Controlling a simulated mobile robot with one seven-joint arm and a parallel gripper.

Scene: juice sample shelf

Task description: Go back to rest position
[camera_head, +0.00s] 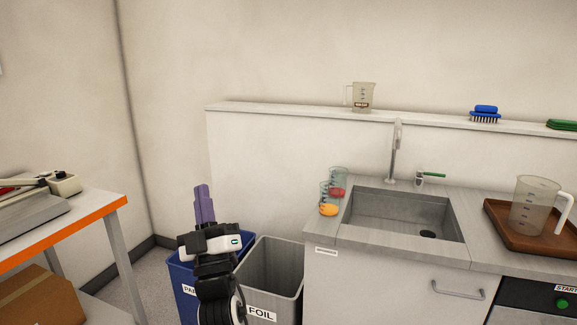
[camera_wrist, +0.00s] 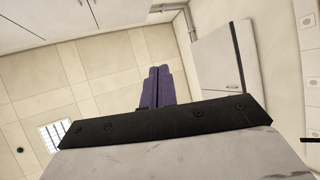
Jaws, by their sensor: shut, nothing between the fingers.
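My gripper (camera_head: 204,204) points upward in the head view, left of the counter and in front of the two bins. Its purple fingers are together and empty. In the wrist view the fingers (camera_wrist: 157,87) also show closed, with the ceiling and some cabinets behind them. Nothing is held between them.
A blue bin (camera_head: 183,284) and a grey bin (camera_head: 270,269) labelled FOIL stand behind my arm. The counter has beakers (camera_head: 338,178), an orange object (camera_head: 328,209), a sink (camera_head: 405,215) and a brown tray (camera_head: 505,226) with a jug (camera_head: 535,205). An orange-edged table (camera_head: 75,228) stands left.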

